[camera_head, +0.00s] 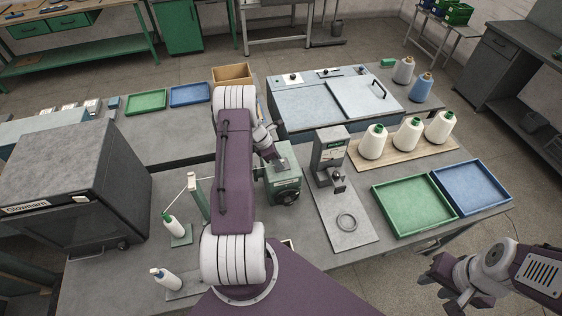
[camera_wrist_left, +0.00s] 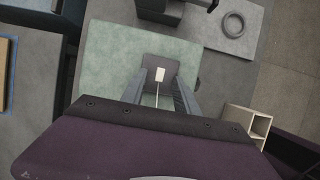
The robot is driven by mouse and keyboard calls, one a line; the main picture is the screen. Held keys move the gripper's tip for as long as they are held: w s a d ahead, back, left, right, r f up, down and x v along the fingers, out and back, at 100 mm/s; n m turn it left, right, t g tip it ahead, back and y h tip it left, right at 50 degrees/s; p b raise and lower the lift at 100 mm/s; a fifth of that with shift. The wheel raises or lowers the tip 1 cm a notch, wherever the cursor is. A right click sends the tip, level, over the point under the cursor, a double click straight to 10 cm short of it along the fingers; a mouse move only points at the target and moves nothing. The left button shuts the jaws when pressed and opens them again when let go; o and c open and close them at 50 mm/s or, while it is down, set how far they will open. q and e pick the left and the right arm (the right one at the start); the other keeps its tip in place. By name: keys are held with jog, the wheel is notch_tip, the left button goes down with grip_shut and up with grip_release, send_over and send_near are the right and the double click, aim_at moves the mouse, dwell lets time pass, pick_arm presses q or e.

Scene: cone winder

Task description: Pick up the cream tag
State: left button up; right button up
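The small cream tag (camera_wrist_left: 160,74) shows in the left wrist view against a dark grey patch, above a pale green surface (camera_wrist_left: 112,62). A thin light string runs down from it. My left gripper (camera_wrist_left: 166,88) has its two dark fingers apart, one on each side of the tag in this view; I cannot tell whether either touches it. In the head view my left gripper (camera_head: 272,156) is over the green machine (camera_head: 284,186), and my arm hides the tag there. My right gripper (camera_head: 450,286) is at the lower right, its fingers apart and empty, away from the table.
A grey stand (camera_head: 331,150) with a dark ring (camera_head: 347,221) is right of the machine. Green (camera_head: 382,209) and blue (camera_head: 437,186) trays lie farther right. White cones (camera_head: 407,136) stand on a board.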

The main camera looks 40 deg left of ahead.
pick_arm(q)
jog(key=shift+w+f, duration=0.1)
jog(key=shift+c, duration=0.3)
jog(key=shift+w, duration=0.2)
grip_shut()
pick_arm(e)
jog(key=shift+w+f, duration=0.1)
jog(key=shift+w, duration=0.15)
pick_arm(q)
jog(key=shift+s, duration=0.15)
pick_arm(e)
jog(key=shift+s, duration=0.1)
jog(key=shift+f, duration=0.1)
